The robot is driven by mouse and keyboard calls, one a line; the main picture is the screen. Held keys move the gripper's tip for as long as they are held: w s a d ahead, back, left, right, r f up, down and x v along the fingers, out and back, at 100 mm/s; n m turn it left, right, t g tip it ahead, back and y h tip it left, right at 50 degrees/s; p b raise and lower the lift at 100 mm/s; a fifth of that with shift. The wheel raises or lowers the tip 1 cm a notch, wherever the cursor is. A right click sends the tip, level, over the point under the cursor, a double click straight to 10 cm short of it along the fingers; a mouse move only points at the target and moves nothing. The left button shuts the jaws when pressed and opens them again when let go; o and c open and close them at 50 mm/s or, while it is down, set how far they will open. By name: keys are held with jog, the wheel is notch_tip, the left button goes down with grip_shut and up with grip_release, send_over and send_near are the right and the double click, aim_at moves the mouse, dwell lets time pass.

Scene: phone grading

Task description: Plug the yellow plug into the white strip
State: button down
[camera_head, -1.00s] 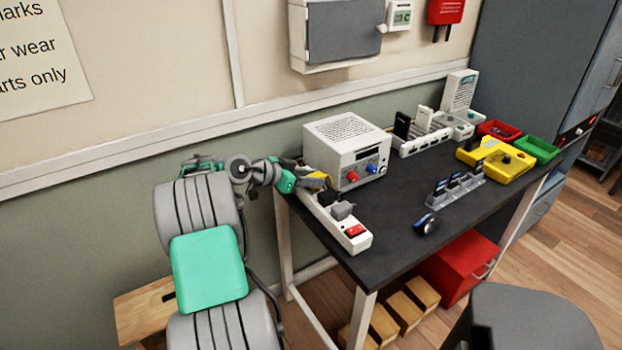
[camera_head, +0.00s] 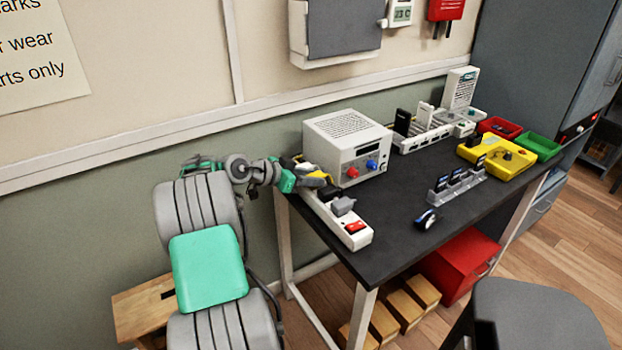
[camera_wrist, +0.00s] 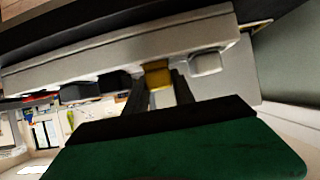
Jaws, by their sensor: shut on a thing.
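The white strip (camera_head: 325,213) lies along the left edge of the dark table, its red switch at the near end. It spans the upper part of the wrist view (camera_wrist: 60,70). My gripper (camera_head: 322,180) is over the strip's far end, beside the white power unit. In the wrist view its two dark fingers (camera_wrist: 160,88) are shut on the yellow plug (camera_wrist: 156,75). The plug appears against the strip's face; how deep it sits cannot be told. In the head view my gripper partly hides the yellow plug (camera_head: 321,174).
The table's front is mostly clear.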

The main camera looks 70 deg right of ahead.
jog(key=shift+f, duration=0.45)
jog(key=c, duration=1)
grip_release()
jog(key=shift+o, duration=0.2)
